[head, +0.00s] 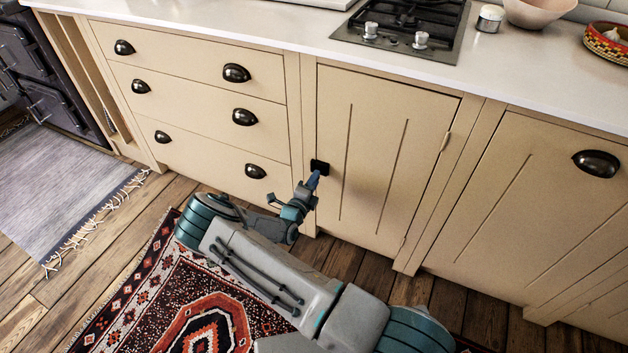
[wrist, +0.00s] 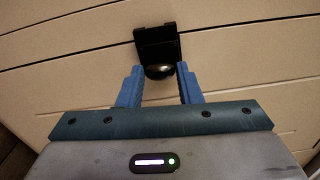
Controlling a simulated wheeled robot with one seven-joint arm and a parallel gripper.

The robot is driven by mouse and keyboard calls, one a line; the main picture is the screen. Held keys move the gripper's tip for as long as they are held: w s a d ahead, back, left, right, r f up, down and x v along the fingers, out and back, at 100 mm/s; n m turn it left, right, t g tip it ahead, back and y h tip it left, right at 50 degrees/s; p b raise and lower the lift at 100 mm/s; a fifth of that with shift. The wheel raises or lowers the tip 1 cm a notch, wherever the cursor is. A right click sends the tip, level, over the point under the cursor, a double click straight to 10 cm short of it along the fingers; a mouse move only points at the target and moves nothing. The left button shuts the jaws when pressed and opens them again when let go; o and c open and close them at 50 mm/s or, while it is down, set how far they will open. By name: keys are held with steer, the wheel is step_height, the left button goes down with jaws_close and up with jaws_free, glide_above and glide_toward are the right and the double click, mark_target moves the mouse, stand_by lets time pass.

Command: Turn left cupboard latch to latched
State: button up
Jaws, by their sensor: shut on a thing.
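The left cupboard latch (head: 320,167) is a small black fitting at the left edge of the cream cupboard door (head: 375,150) under the hob. In the wrist view the latch (wrist: 158,45) shows a dark square plate with a rounded shiny knob (wrist: 160,71) below it. My gripper (head: 313,181) is at the latch in the head view. In the wrist view its blue fingers (wrist: 160,82) stand on either side of the knob, shut on it. The cupboard door lies flush with its frame. The latch's turn position is hard to tell.
Drawers with black cup handles (head: 244,117) are left of the door. Another cupboard front with a cup handle (head: 597,163) is at the right. A white worktop (head: 250,28) runs above, with a gas hob (head: 408,25). A patterned rug (head: 150,290) lies on the wooden floor.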

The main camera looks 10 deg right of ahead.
steer(key=shift+n, duration=0.4)
steer(key=o, duration=1)
steer(key=p+v, duration=0.2)
steer(key=v, duration=1.2)
